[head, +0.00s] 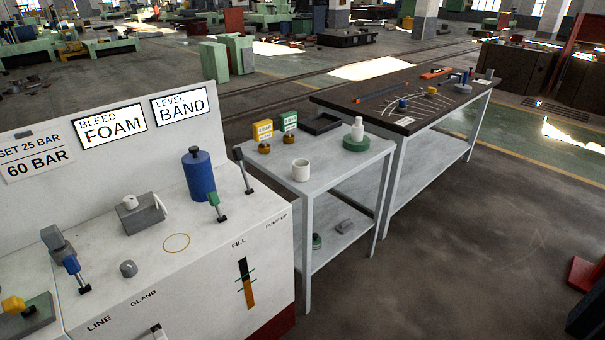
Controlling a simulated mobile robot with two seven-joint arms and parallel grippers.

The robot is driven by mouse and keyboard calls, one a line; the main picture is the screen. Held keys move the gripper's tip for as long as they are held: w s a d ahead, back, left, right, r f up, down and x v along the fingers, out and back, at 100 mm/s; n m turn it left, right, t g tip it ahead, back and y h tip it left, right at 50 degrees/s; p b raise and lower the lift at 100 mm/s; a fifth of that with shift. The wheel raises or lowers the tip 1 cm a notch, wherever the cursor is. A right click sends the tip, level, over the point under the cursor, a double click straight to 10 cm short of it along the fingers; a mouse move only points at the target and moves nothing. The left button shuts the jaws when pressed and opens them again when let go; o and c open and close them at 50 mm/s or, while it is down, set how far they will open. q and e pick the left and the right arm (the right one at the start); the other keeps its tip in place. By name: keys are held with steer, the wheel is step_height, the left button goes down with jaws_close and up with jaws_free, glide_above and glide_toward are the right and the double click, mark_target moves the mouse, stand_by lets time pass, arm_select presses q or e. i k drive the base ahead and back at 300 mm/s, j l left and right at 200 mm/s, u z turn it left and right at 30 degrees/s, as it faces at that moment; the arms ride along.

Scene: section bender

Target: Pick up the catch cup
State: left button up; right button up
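A white open-topped cup (301,170), which looks like the catch cup, stands upright near the front left corner of the grey side table (336,181). Nothing touches it. Neither of my grippers shows in the head view.
The white machine console (215,255) fills the lower left, with a blue cylinder (199,177), several levers and a yellow ring mark (176,243). Yellow and green tags, a black tray (321,124) and a white bottle on a green base (356,140) share the side table. A dark-topped bench (415,90) stands behind.

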mark_target(301, 170)
steer(key=i+u, duration=0.1)
steer(key=u, duration=0.5)
steer(key=i+l+u, duration=0.55)
steer(key=l, duration=0.25)
steer(key=i+l+u, duration=0.1)
steer(key=l, duration=0.3)
steer(key=i+l, duration=0.15)
steer(key=l, duration=0.25)
steer(key=u, duration=0.05)
